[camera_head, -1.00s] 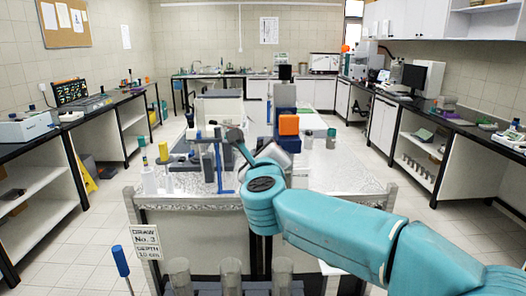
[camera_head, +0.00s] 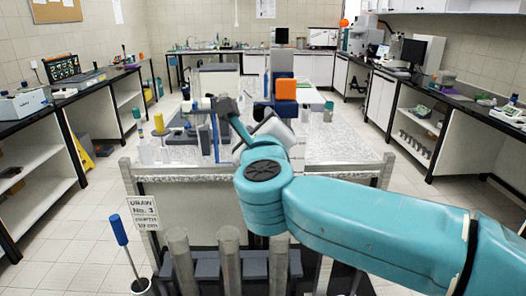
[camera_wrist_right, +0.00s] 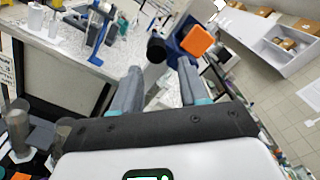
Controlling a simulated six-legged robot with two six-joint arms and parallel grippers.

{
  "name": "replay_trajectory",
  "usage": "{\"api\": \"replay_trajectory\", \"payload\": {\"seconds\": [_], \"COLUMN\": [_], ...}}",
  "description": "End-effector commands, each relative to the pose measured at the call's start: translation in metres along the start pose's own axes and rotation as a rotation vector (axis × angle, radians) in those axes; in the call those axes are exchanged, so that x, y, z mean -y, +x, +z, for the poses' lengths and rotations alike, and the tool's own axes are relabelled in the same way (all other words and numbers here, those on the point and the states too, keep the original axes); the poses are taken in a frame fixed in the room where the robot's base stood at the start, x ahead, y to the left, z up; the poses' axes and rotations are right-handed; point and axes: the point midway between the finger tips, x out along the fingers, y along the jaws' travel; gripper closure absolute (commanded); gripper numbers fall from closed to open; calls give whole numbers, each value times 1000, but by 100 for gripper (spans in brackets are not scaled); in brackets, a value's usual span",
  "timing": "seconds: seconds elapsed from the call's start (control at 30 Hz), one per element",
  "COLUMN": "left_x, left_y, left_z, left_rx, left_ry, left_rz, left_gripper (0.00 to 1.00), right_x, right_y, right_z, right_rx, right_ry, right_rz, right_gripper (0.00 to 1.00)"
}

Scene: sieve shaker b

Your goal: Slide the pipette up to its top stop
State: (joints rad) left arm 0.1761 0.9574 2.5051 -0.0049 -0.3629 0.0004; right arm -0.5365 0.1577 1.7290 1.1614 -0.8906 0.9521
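A blue upright frame (camera_head: 215,138) stands on the bench's left half and shows in the wrist view (camera_wrist_right: 98,30). A dark round knob (camera_head: 224,104) is just right of its top. I cannot make out the pipette's tube or its stop. My right gripper (camera_head: 236,122) reaches in from the right, close to the knob. My left gripper is out of view.
Several grey tubes (camera_head: 230,262) stand in a rack in front of the bench (camera_head: 335,160). Left of them are a sign (camera_head: 143,212) and a blue-handled rod (camera_head: 118,230). White and yellow bottles (camera_head: 158,124) and an orange block (camera_head: 285,89) stand on the bench.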

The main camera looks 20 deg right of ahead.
Motion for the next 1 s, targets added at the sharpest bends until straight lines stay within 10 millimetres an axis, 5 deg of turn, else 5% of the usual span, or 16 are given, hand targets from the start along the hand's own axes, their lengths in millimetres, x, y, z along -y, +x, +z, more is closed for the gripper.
{"api": "replay_trajectory", "payload": {"seconds": [0.2,0.4,0.9,1.0], "left_x": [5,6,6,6], "left_y": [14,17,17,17], "left_z": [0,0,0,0], "left_rx": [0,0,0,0], "left_ry": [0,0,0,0], "left_rz": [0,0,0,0], "left_gripper": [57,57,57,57], "right_x": [-2,-1,0,2], "right_y": [-53,-78,-82,-71], "right_z": [-1,-1,-1,-14], "right_rx": [3,0,-4,-38], "right_ry": [0,-1,-2,-11], "right_rz": [2,1,0,-12], "right_gripper": [56,56,56,56]}}
